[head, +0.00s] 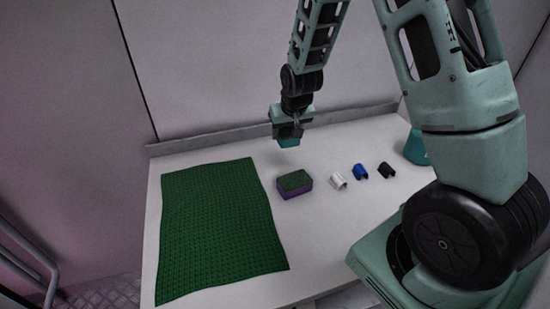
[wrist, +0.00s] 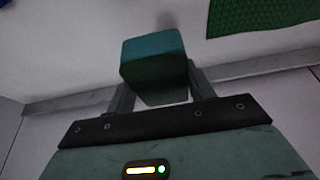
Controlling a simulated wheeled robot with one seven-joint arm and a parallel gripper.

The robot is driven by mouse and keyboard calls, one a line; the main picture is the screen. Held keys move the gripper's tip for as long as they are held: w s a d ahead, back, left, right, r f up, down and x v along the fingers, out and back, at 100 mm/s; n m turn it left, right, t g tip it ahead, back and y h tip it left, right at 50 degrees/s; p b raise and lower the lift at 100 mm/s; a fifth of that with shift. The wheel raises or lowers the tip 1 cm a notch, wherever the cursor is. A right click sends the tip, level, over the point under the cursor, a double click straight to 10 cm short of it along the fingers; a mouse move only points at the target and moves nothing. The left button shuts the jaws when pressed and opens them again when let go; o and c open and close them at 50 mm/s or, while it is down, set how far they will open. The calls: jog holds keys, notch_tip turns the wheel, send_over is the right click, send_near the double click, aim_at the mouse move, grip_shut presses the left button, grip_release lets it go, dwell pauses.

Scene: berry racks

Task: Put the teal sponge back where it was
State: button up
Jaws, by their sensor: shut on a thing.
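My gripper (head: 289,130) is shut on the teal sponge (head: 288,142) and holds it above the back part of the white table (head: 320,145). In the wrist view the teal sponge (wrist: 152,50) sits between the two fingers (wrist: 157,88), with a dark green face toward the camera. A second sponge (head: 294,184), purple with a dark green top, lies on the table in front of my gripper. No mark of the teal sponge's former place shows.
A green textured mat (head: 215,230) covers the table's left part and also shows in the wrist view (wrist: 258,12). White (head: 338,181), blue (head: 360,172) and black (head: 387,170) small pieces lie right of the purple sponge. A teal container (head: 415,148) stands at the right. A low ledge (head: 220,140) runs along the back.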

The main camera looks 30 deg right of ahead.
aim_at(284, 163)
jog(key=shift+f, duration=0.4)
notch_tip(284, 163, down, 9)
jog(key=shift+w+f+p, duration=0.1)
jog(key=shift+p, duration=0.6)
jog(key=shift+f, duration=0.1)
jog(key=o, duration=1)
